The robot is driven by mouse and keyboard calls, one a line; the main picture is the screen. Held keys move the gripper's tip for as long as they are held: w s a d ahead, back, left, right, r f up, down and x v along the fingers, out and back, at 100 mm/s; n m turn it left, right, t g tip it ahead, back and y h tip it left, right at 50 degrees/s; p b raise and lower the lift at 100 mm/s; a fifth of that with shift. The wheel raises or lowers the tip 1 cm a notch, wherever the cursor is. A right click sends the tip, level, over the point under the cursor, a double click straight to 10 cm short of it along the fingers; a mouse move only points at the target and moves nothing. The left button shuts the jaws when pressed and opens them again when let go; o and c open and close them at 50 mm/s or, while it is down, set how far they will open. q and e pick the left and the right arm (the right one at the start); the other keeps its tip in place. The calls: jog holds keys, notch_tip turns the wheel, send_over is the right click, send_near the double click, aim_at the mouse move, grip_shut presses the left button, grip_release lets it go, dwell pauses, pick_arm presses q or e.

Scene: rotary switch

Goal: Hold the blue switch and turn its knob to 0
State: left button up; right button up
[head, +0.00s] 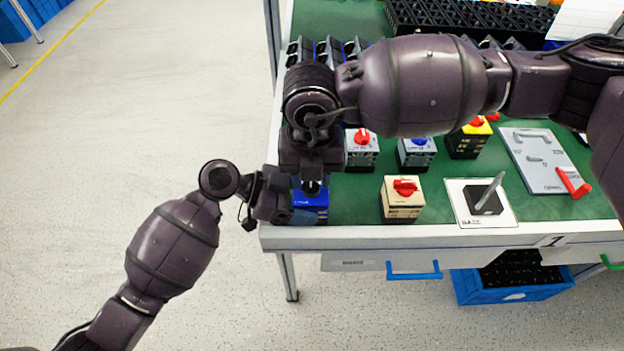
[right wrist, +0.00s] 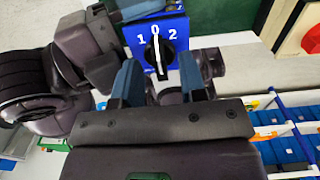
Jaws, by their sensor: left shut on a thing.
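The blue switch (head: 314,203) stands at the front left corner of the green table. In the right wrist view its blue face (right wrist: 178,30) shows the marks 1, 0 and 2 around a black knob (right wrist: 158,52). The white line on the knob points at the 0. My left gripper (head: 288,203) is shut on the blue switch from the left side; it also shows in the right wrist view (right wrist: 98,45). My right gripper (head: 312,172) is above the switch. Its blue fingertips (right wrist: 168,72) are apart, with the knob showing between them; I cannot tell whether they touch it.
A beige switch with a red knob (head: 402,200) stands to the right of the blue one. Behind are a red-knobbed switch (head: 361,150), a blue-knobbed switch (head: 417,153) and a yellow-topped switch (head: 470,138). A grey panel (head: 540,160) lies farther right.

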jog(key=shift+r, duration=0.1)
jog(key=shift+r, duration=2.4)
pick_arm(q)
jog(key=o, duration=1)
jog(key=shift+o, duration=0.2)
jog(key=v, duration=1.2)
